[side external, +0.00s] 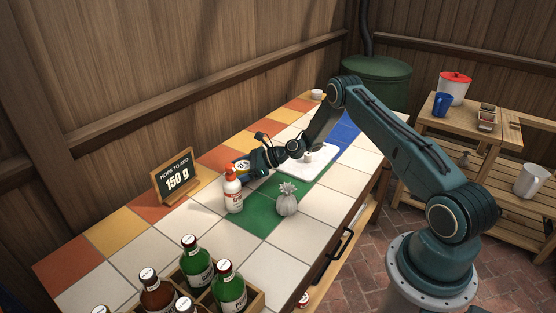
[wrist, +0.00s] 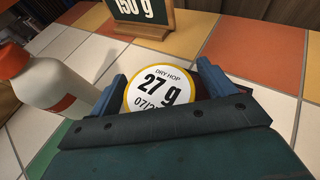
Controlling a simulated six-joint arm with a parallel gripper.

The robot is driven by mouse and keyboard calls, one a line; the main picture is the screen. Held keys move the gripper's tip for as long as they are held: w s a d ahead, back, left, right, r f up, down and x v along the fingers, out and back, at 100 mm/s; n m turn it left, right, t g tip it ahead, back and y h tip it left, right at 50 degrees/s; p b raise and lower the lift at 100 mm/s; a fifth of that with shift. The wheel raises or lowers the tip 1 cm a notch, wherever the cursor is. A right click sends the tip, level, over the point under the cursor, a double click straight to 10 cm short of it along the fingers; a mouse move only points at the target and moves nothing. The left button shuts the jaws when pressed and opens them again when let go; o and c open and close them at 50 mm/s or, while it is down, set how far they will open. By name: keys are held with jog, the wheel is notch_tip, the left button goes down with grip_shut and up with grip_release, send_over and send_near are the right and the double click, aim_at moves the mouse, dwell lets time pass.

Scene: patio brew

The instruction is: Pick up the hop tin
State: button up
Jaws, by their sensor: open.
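The hop tin (wrist: 158,90) shows in the wrist view as a round white label with a yellow rim, reading "DRY HOP 27 g"; its lower edge is hidden by my gripper. My gripper (wrist: 162,72) is open, with one blue finger on each side of the tin. I cannot tell whether either finger touches it. In the side view, part of the tin (side external: 240,166) shows at the end of my gripper (side external: 246,163), low over the tiled counter.
A white bottle with an orange cap (side external: 233,192) stands close beside the gripper. A grey tied pouch (side external: 286,199) sits on the green tiles. A chalkboard sign (side external: 175,178) reads "150 g". A crate of bottles (side external: 257,301) is in front; a white tray (side external: 322,166) lies under my arm.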

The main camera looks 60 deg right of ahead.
aim_at(238, 165)
jog(key=c, duration=1.1)
jog(key=shift+c, duration=0.2)
jog(key=shift+r, duration=0.15)
notch_tip(238, 165, up, 20)
dwell(0.6)
